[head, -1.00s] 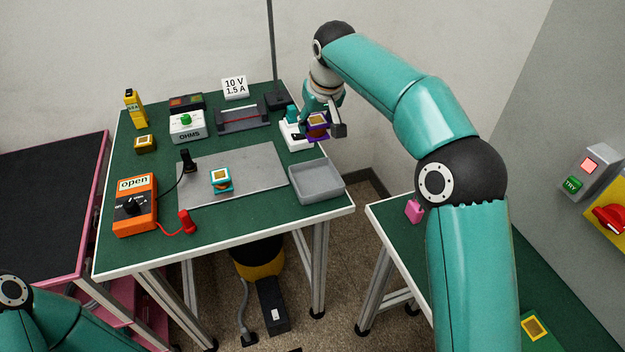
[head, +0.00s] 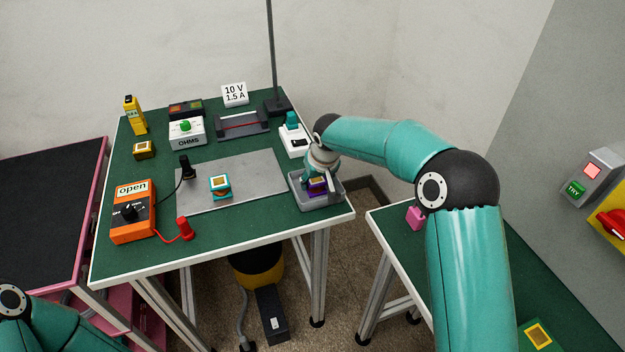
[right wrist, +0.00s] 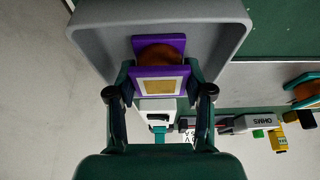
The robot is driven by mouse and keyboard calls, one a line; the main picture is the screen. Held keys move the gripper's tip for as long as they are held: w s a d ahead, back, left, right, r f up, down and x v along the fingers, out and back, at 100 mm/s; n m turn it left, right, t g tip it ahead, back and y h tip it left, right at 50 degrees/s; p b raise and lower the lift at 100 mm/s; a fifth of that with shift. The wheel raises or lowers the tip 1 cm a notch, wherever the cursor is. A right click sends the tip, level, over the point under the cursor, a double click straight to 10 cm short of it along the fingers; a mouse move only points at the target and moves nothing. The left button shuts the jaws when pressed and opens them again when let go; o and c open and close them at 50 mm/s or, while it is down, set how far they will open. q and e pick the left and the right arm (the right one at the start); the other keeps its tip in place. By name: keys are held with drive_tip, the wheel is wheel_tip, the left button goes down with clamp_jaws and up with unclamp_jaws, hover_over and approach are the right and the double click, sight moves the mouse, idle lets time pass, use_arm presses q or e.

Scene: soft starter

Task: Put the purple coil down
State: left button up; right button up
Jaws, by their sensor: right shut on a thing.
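The purple coil (head: 317,187) has purple end plates, a copper winding and a pale square on one face. My right gripper (head: 314,182) is shut on it, low inside the grey tray at the table's right front corner. In the right wrist view the purple coil (right wrist: 159,80) sits between the two fingers of my right gripper (right wrist: 159,88), with the grey tray (right wrist: 215,22) around it. I cannot tell whether the coil touches the tray floor. My left gripper is not in view; only part of my left arm shows at lower left.
A teal coil (head: 220,187) stands on the grey mat (head: 262,169). A white device (head: 294,141) stands just behind the tray (head: 331,200). An orange meter (head: 133,211) and a yellow-black coil (head: 144,150) are at left. A pink block (head: 415,217) lies on the right table.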

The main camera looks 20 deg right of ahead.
drive_tip(key=o, duration=1.2)
drive_tip(key=shift+o, duration=0.2)
drive_tip(key=b+v, duration=0.1)
drive_tip(key=v, duration=1.1)
